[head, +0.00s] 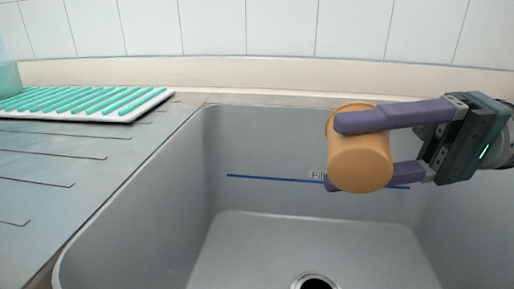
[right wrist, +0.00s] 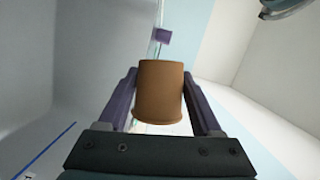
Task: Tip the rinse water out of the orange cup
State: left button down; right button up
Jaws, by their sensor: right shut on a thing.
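The orange cup (head: 360,168) is held in the air over the grey sink basin (head: 290,135) in the head view. It is tilted, and a rounded orange end faces the camera. Its inside does not show, and no water is seen running out. My right gripper (head: 337,153) comes in from the right, its two purple fingers shut on the cup from above and below in the picture. In the right wrist view the cup (right wrist: 159,92) sits between both fingers. My left gripper is not in view.
The sink drain (head: 315,283) is at the bottom of the basin. A blue fill line (head: 270,179) marks the back wall. Left of the sink are a grooved drainboard (head: 60,165), a white tray with mint ribs (head: 128,118) and a partly cut-off teal vessel (head: 8,78).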

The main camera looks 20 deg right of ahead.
jog(key=shift+s+a+r+n+h+p, duration=0.1)
jog(key=shift+s+a+n+h+p, duration=0.2)
jog(key=shift+s+a+n+p, duration=0.25)
notch_tip(320, 180, down, 3)
jog(key=n+t+h, duration=0.1)
jog(key=n+h, duration=0.1)
jog(key=n, duration=0.2)
jog(key=shift+s+n+b, duration=0.15)
jog(key=shift+n+b, duration=0.2)
jog(key=shift+b, duration=0.05)
jog(key=shift+s+a+f+n+t+h, duration=0.25)
jog(key=shift+s+a+n+t+h, duration=0.3)
jog(key=shift+n, duration=0.4)
jog(key=shift+s+a+f+n+t+h, duration=0.3)
jog(key=shift+s+a+n+h, duration=0.45)
jog(key=shift+n, duration=0.25)
jog(key=shift+s+a+f+n+t+h, duration=0.2)
jog(key=shift+s+a+n+t+h, duration=0.25)
jog(key=shift+s+n, duration=0.4)
jog(key=shift+w, duration=0.15)
notch_tip(320, 180, up, 73)
jog(key=n+p, duration=0.1)
jog(key=p, duration=6.2)
send_over(358, 186)
jog(key=shift+w+a+g+y, duration=0.25)
jog(key=shift+w+a+g, duration=0.05)
jog(key=shift+w+g, duration=0.15)
